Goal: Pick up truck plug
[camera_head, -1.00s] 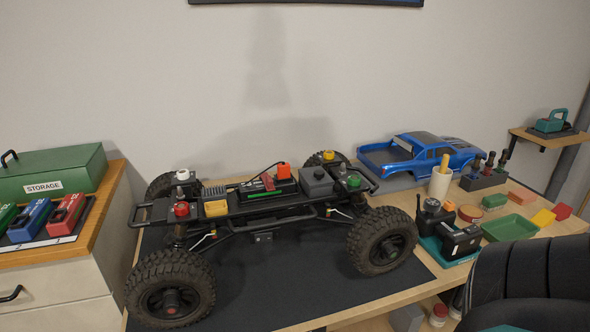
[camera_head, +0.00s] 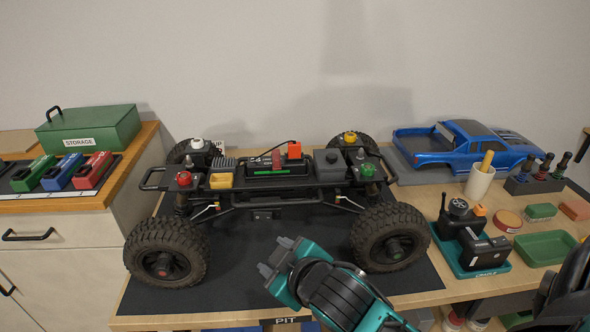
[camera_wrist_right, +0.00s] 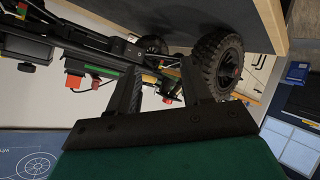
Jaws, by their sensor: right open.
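The truck (camera_head: 270,190) is a bare black chassis with big tyres on a dark mat (camera_head: 240,275). An orange-red plug (camera_head: 294,149), likely the truck plug, sits upright mid-chassis with a thin dark cable, behind a green strip (camera_head: 270,172). My right gripper (camera_head: 277,257) is open and empty in front of the truck, apart from the plug. The right wrist view shows its two spread fingers (camera_wrist_right: 160,88), with the truck tilted beyond them and an orange-red part (camera_wrist_right: 75,81), perhaps the plug, to their left. My left gripper is not in view.
A front tyre (camera_head: 390,238) stands close to the right of my right gripper. A teal cradle (camera_head: 470,262) with black devices, a green tray (camera_head: 545,248) and a blue truck body (camera_head: 465,145) lie to the right. A cabinet with a green storage box (camera_head: 90,130) stands left.

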